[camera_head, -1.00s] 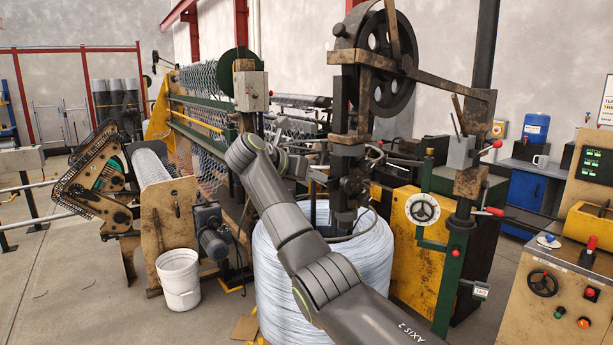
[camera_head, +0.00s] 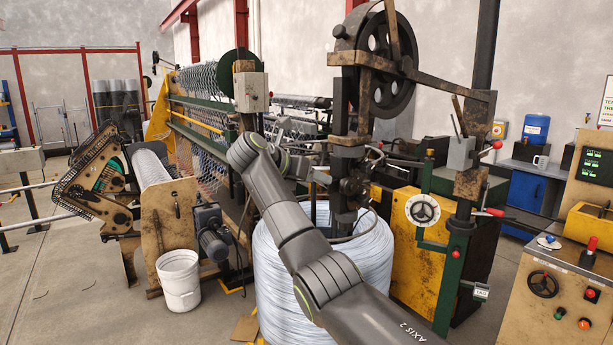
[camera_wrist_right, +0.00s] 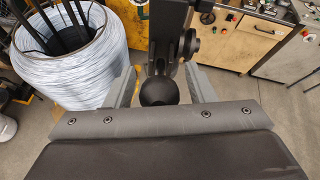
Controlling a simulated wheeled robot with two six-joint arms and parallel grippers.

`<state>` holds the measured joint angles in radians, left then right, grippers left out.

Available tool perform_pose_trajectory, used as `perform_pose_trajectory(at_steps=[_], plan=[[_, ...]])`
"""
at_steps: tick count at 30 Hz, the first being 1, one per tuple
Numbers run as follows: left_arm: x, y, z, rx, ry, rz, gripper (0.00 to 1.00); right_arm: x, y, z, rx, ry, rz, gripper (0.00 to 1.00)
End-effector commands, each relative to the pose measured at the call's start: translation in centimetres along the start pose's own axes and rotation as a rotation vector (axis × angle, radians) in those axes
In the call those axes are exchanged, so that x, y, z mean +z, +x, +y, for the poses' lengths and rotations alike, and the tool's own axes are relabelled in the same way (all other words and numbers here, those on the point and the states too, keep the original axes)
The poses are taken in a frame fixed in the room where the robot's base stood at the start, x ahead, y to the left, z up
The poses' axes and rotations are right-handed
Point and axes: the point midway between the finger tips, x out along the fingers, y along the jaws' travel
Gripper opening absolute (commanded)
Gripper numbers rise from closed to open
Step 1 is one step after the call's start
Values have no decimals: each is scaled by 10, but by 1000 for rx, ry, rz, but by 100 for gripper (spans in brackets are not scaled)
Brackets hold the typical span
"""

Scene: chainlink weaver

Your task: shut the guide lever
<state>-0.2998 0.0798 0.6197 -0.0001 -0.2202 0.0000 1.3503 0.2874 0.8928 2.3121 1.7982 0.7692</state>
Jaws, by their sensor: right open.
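My right gripper (camera_head: 318,174) reaches in beside the machine's dark central post, above the wire coil. In the right wrist view its two grey fingers (camera_wrist_right: 164,90) are apart, one on each side of a black ball knob (camera_wrist_right: 158,92). The knob appears to be the end of the guide lever, with a dark bar behind it. There is visible space between the knob and the fingers. In the head view I cannot clearly make out the lever beside the gripper and post. My left gripper is not in view.
A large coil of pale wire (camera_head: 375,262) stands under the gripper. The dark post (camera_head: 347,150) with a big wheel (camera_head: 388,68) rises close by. A green frame with a handwheel (camera_head: 423,208) and a control cabinet (camera_head: 540,285) stand to the right. A white bucket (camera_head: 180,280) is at left.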

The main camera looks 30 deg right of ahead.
Motion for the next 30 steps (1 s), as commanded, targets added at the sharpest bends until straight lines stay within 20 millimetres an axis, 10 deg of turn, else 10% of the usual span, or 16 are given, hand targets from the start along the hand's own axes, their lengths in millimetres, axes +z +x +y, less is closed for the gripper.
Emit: perform_pose_trajectory(at_steps=[21, 30], plan=[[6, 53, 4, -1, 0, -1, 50, -2, -142, 1, 3, 0, -1, 50], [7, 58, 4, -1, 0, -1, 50, 0, -171, 0, 0, -1, 1, 50]])
